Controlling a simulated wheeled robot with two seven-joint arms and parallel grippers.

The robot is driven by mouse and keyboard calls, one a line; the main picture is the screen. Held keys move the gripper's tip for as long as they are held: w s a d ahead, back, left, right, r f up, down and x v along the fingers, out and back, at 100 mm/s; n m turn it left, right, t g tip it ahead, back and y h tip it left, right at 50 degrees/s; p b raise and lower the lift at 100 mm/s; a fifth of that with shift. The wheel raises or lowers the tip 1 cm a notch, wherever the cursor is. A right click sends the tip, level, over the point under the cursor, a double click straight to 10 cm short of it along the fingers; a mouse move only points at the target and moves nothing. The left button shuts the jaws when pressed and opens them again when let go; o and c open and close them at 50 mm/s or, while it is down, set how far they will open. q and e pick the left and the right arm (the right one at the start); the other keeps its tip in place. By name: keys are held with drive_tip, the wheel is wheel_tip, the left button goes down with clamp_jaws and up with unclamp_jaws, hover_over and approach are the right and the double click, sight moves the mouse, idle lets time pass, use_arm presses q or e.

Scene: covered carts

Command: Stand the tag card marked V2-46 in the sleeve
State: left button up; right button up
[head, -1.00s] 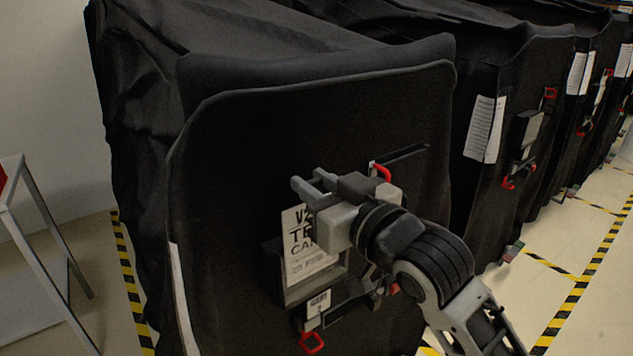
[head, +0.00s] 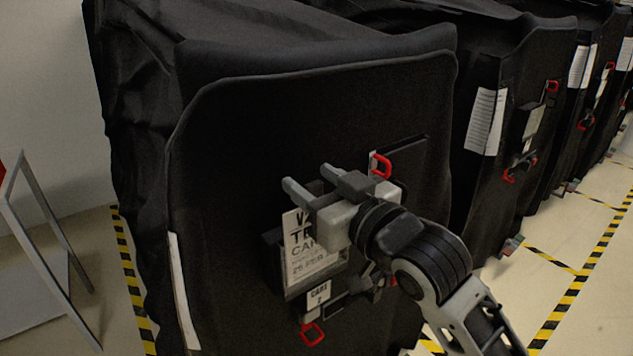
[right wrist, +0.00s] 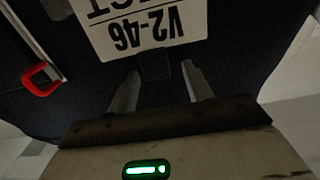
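The tag card (head: 303,250) is white with dark print and stands upright on the near cart's black cover, with its lower edge in the sleeve (head: 300,291). My right gripper's arm hides part of its right side. In the right wrist view the card (right wrist: 145,30) shows V2-46 upside down, with a dark tab (right wrist: 155,65) at its edge. My right gripper (head: 308,179) is open and empty above the card's top edge. Its two fingers (right wrist: 160,85) are spread apart, and the card lies beyond their tips. My left gripper is not in view.
A red hook (head: 382,165) sits above right of the sleeve and another red hook (head: 312,333) below it. A small CART 2 label (head: 318,296) is under the card. More covered carts (head: 520,60) stand at right. A grey metal frame (head: 45,230) is at left.

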use_arm(q)
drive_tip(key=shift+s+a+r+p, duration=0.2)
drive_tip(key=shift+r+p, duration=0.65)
drive_tip(key=shift+p, duration=0.8)
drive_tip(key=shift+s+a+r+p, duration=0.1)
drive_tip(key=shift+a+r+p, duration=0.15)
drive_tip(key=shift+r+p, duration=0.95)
use_arm(e)
drive_tip(key=v, duration=1.6)
drive_tip(key=shift+p, duration=0.4)
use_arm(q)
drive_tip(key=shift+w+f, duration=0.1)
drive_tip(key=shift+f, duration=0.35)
